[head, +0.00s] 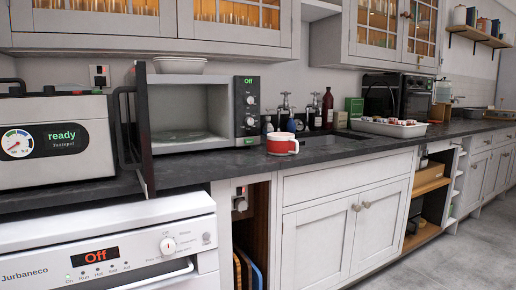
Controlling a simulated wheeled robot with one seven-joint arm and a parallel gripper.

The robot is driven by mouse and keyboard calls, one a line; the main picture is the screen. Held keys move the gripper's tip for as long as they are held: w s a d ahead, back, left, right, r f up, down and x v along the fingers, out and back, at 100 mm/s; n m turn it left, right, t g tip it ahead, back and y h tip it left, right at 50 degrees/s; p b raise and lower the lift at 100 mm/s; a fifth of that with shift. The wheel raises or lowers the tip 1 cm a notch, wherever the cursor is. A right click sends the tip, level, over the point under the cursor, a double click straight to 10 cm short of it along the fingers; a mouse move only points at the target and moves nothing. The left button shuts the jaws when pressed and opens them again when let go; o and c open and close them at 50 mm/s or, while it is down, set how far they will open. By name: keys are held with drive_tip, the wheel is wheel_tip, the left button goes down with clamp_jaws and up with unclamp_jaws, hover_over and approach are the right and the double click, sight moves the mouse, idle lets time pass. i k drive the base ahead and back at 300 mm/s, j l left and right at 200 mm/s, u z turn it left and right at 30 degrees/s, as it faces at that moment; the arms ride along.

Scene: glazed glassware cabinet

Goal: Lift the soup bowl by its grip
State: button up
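A red vessel with a white upper band and a side handle (282,145) stands upright on the dark countertop, just right of the open microwave. Its handle points to the right. It looks like a mug or a handled soup bowl; I cannot tell which. A whitish ribbed bowl (179,66) sits on top of the microwave, and no grip shows on it. My gripper is not in view.
The microwave (246,110) has its door (146,128) swung open over the counter's front edge. A toaster-like appliance (55,140) stands left. Bottles (327,107) and taps stand behind the red vessel; a tray (388,127) of items lies farther right. Glazed cabinets hang above.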

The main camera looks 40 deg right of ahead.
sight(277, 144)
drive_tip(key=l+u, duration=0.9)
drive_tip(key=l, duration=0.15)
drive_tip(key=k, duration=0.05)
